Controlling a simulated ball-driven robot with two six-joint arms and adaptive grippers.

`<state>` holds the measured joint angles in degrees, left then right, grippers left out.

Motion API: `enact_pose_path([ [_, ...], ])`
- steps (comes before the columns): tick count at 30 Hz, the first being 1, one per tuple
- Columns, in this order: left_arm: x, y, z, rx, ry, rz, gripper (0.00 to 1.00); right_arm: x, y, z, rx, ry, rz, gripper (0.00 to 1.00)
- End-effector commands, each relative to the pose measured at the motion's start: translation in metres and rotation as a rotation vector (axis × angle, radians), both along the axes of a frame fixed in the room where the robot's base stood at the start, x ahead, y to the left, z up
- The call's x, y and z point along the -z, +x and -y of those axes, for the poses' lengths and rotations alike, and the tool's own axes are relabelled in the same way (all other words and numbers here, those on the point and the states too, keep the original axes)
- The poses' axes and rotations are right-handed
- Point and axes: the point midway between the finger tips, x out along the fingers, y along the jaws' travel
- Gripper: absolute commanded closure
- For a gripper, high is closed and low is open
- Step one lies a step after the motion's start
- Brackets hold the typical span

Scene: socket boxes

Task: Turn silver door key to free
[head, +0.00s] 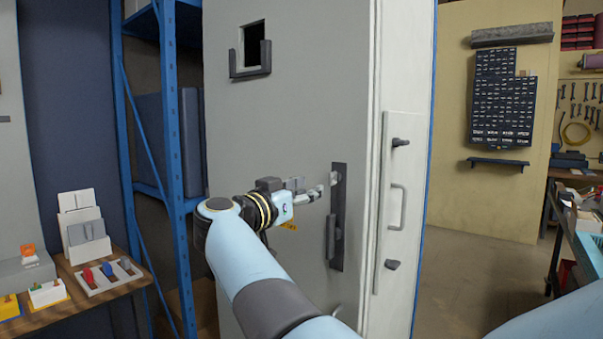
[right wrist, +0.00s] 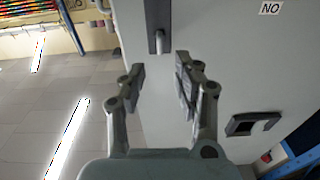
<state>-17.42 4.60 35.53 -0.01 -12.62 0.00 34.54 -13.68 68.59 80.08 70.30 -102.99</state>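A tall grey door (head: 290,80) carries a dark vertical lock plate (head: 339,240). A small silver piece, which looks like the door key (head: 334,178), sticks out from the upper part of the plate. It also shows at the end of the dark plate in the right wrist view (right wrist: 159,42). My right gripper (head: 312,190) is in front of the plate, just left of the key. In the right wrist view its fingers (right wrist: 160,78) are open with an empty gap between them, short of the key. My left gripper is not in view.
A dark pull handle (head: 331,236) sits on the plate below the key. A dark pocket (head: 250,66) is high on the door. A wooden table (head: 90,300) with a key tray (head: 106,278) stands at left, beside a blue shelf frame (head: 172,130). Open floor (head: 480,285) lies at right.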

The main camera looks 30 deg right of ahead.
Motion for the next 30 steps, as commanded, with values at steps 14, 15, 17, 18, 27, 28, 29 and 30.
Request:
enact_pose_path([
  [14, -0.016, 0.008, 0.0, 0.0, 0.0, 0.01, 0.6, -0.019, 0.021, 0.06, 0.04, 0.044, -0.024, 0.68],
  [15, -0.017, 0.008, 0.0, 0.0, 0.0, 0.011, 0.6, -0.019, 0.024, 0.067, 0.04, 0.044, -0.024, 0.68],
  [17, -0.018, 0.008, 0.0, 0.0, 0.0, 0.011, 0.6, -0.018, 0.028, 0.076, 0.04, 0.044, -0.025, 0.68],
  [18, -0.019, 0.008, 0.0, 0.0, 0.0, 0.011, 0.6, -0.018, 0.03, 0.082, 0.039, 0.045, -0.024, 0.68],
  [27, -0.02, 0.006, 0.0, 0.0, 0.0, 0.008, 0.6, -0.016, 0.038, 0.1, 0.038, 0.047, -0.024, 0.68],
  [28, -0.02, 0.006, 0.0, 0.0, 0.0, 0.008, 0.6, -0.016, 0.038, 0.101, 0.038, 0.047, -0.024, 0.68],
  [29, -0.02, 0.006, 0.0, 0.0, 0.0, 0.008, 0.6, -0.016, 0.038, 0.1, 0.038, 0.047, -0.024, 0.68],
  [30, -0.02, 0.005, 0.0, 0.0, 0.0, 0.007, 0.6, -0.016, 0.038, 0.1, 0.037, 0.047, -0.024, 0.68],
])
